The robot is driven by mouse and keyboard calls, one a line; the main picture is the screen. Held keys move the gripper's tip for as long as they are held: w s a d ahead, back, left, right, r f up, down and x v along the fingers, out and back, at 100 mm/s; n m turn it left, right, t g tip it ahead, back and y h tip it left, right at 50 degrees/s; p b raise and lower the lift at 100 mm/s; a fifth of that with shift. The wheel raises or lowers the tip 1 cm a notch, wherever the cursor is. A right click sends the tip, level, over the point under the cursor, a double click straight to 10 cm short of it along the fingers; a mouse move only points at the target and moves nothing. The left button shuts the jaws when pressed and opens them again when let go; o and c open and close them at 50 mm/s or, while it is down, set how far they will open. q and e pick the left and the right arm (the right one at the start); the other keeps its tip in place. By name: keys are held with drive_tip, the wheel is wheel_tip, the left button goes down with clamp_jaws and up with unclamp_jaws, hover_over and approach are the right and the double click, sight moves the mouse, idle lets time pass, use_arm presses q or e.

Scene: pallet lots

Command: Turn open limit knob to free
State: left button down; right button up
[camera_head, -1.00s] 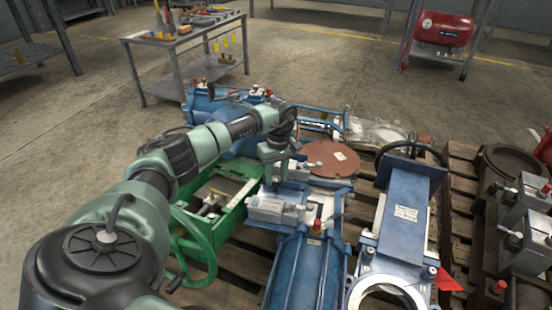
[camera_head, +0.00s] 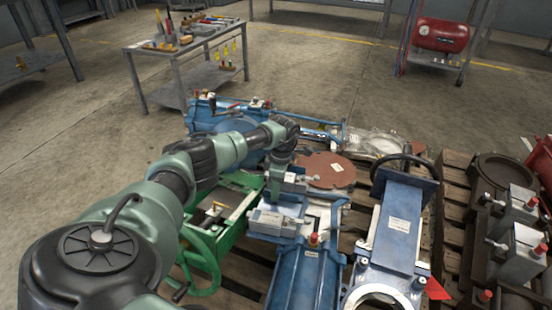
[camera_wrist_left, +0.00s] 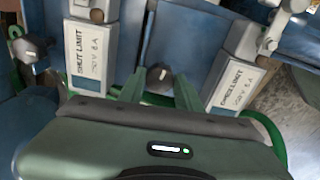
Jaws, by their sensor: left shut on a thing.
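In the left wrist view, the open limit knob (camera_wrist_left: 159,73) is a small dark round knob with a pale pointer mark, on a blue face left of the grey box labelled OPEN LIMIT (camera_wrist_left: 234,82). My left gripper (camera_wrist_left: 160,80) has its two green fingers on either side of this knob and is shut on it. In the head view my left gripper (camera_head: 280,190) reaches down among the grey boxes (camera_head: 275,221) on the blue valve unit; its fingertips and the knob are hard to make out there. My right gripper is not in view.
In the left wrist view a grey box labelled SHUT LIMIT (camera_wrist_left: 88,45) and another knob (camera_wrist_left: 30,50) are on the left. In the head view a green handwheel unit (camera_head: 205,250), a brown disc (camera_head: 328,170) and a blue valve (camera_head: 400,222) stand close by.

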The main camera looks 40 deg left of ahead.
use_arm(q)
drive_tip(key=shift+r+n, duration=0.1)
drive_tip(key=shift+n, duration=0.4)
drive_tip(key=n, duration=0.3)
drive_tip(key=shift+n+p, duration=0.3)
drive_tip(key=shift+p, duration=0.1)
drive_tip(key=n, duration=0.5)
drive_tip(key=shift+a+g+h, duration=0.1)
drive_tip(key=shift+g+h, duration=0.2)
drive_tip(key=n+p, duration=0.1)
drive_tip(key=n, duration=0.4)
drive_tip(key=shift+n+h, duration=0.4)
drive_tip(key=shift+n, duration=1.9)
drive_tip(key=shift+p, duration=0.3)
drive_tip(key=c, duration=1)
unclamp_jaws()
